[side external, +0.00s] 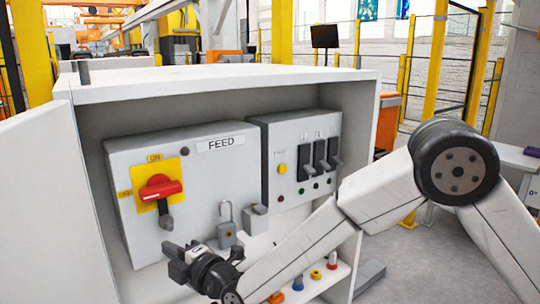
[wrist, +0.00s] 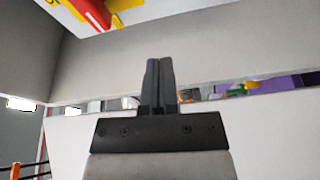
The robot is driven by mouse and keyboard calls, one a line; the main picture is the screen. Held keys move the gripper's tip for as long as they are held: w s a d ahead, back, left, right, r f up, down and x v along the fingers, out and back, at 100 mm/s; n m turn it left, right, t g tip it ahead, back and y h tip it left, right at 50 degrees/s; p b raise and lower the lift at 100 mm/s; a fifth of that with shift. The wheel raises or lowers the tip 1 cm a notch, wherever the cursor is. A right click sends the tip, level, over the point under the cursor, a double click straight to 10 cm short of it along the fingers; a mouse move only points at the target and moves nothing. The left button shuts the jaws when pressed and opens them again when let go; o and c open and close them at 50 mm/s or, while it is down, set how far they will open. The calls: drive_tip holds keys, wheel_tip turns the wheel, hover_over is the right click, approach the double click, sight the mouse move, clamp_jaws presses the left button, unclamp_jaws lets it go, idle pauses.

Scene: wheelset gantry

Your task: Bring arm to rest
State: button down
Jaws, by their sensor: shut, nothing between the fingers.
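My gripper (side external: 178,256) is at the lower middle of the side external view, in front of the open white cabinet (side external: 230,76). It is shut and empty; in the wrist view its two dark fingers (wrist: 159,84) lie side by side. It is below the FEED box (side external: 205,165) and apart from it as far as I can tell. The red rotary handle (side external: 160,188) on its yellow plate sits above the gripper, and part of it shows at the top of the wrist view (wrist: 92,12). A grey padlock (side external: 227,232) hangs at the lower front of the FEED box.
A second grey panel with black breaker switches (side external: 320,155) is right of the FEED box. The open white door (side external: 40,200) is at left.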

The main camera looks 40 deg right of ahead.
drive_tip(key=s+d+f+m+g+h, duration=0.1)
drive_tip(key=s+d+f+m+g, duration=0.15)
drive_tip(key=d, duration=0.35)
drive_tip(key=s+d+f+m+g+h, duration=0.2)
drive_tip(key=d+m, duration=0.2)
drive_tip(key=d, duration=0.3)
drive_tip(key=s+d+f+m+g+h, duration=0.1)
drive_tip(key=s+d+f+m+g, duration=0.1)
drive_tip(key=s+d+m+g, duration=0.3)
drive_tip(key=s+d+f+m+g+h, duration=0.1)
drive_tip(key=s+d+f+m+g, duration=0.1)
drive_tip(key=s+d+m, duration=0.2)
drive_tip(key=s+d+f+m+g+h, duration=0.1)
drive_tip(key=s+d+f+m+g, duration=0.1)
drive_tip(key=s+d+m, duration=0.3)
drive_tip(key=s+d+g, duration=0.1)
drive_tip(key=s+d, duration=0.3)
drive_tip(key=s, duration=0.3)
drive_tip(key=shift+d+f, duration=0.3)
drive_tip(key=shift+d, duration=0.05)
